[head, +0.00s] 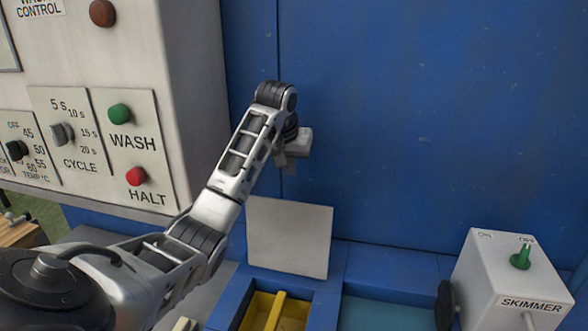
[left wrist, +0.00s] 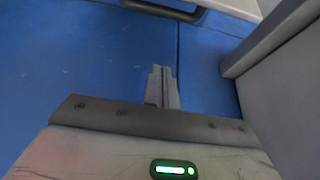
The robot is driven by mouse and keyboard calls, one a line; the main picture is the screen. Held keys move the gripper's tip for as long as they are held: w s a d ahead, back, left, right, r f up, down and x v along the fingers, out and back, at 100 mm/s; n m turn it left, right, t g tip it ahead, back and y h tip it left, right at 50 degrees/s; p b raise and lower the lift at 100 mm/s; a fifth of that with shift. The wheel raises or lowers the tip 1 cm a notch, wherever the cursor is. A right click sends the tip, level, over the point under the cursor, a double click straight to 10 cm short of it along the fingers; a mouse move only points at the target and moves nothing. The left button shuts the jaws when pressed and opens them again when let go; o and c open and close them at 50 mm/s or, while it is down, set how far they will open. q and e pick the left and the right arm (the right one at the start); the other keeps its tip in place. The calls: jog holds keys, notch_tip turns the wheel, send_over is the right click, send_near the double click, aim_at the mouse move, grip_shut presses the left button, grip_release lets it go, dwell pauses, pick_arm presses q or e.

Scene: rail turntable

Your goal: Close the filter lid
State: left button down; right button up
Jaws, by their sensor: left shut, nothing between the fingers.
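The filter lid (head: 290,237) is a flat pale grey plate in the head view. It stands nearly upright at the back of an opening with a yellow inside (head: 258,310). My left gripper (head: 284,168) is above the lid, near the blue wall, apart from the lid as far as I can tell. The left wrist view shows its fingers (left wrist: 162,72) together with nothing between them. I do not see my right gripper. The lid's lower edge and hinge are not clear.
A white control box (head: 130,60) with wash and halt buttons stands at the left. A white skimmer box (head: 508,280) with a green switch (head: 521,257) stands at the right. The blue wall (head: 430,110) closes off the back. A teal surface (head: 385,312) lies right of the opening.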

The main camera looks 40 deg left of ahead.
pick_arm(q)
notch_tip(320, 180, down, 7)
jog(key=s+p, duration=0.1)
jog(key=shift+d+f+p, duration=0.15)
jog(key=shift+d+p, duration=0.05)
jog(key=shift+p, duration=0.2)
pick_arm(e)
jog(key=shift+s+d+r, duration=0.2)
jog(key=shift+s+r, duration=0.05)
jog(key=shift+s, duration=0.25)
jog(key=shift+s+f, duration=0.1)
jog(key=shift+f, duration=0.05)
